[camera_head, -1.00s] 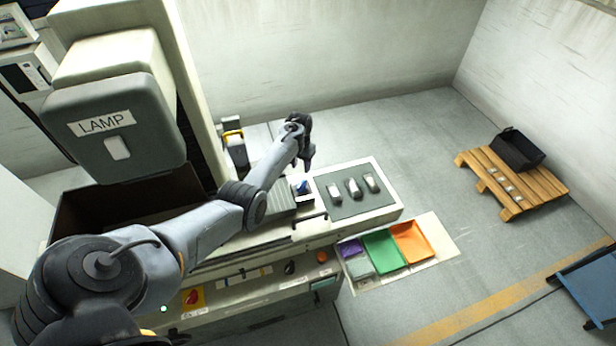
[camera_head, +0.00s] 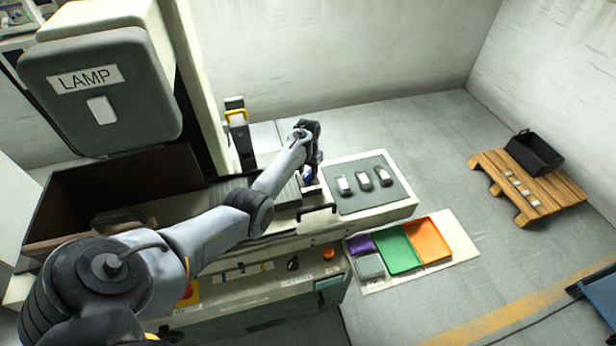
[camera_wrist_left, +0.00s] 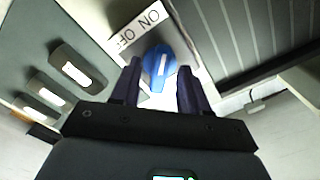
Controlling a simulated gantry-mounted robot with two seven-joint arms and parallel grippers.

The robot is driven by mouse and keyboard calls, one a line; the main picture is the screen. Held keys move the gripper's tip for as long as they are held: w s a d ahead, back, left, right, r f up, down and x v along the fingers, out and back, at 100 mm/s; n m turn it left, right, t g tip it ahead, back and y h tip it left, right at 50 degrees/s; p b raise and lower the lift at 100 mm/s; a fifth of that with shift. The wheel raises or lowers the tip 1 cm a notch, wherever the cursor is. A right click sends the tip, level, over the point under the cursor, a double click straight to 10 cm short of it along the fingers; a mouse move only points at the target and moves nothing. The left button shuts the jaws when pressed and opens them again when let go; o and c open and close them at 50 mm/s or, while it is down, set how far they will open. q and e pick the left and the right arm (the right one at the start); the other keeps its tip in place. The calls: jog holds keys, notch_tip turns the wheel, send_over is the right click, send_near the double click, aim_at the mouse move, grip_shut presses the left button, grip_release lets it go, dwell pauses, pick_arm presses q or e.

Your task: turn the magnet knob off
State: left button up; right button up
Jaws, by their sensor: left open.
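The magnet knob (camera_wrist_left: 158,68) is blue with a white pointer line and sits on a pale plate in the left wrist view. A white label (camera_wrist_left: 138,24) reading ON and OFF is beside it. My left gripper (camera_wrist_left: 158,82) is open, with one dark finger on each side of the knob's near part; contact cannot be told. In the head view my left gripper (camera_head: 314,172) is over the machine bed, by a small blue patch of the knob (camera_head: 308,174). The gripper hides part of the knob there. My right gripper is not in view.
A grey mat (camera_head: 350,206) with several metal parts lies beside the knob. The ribbed plate (camera_head: 284,200) is on the other side. A black handle (camera_head: 318,210) sticks out in front. Coloured trays (camera_head: 400,250) lie lower right. The lamp housing (camera_head: 100,90) hangs at upper left.

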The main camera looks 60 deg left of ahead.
pick_arm(q)
jog(key=shift+f, duration=0.25)
jog(key=shift+c, duration=0.4)
grip_shut()
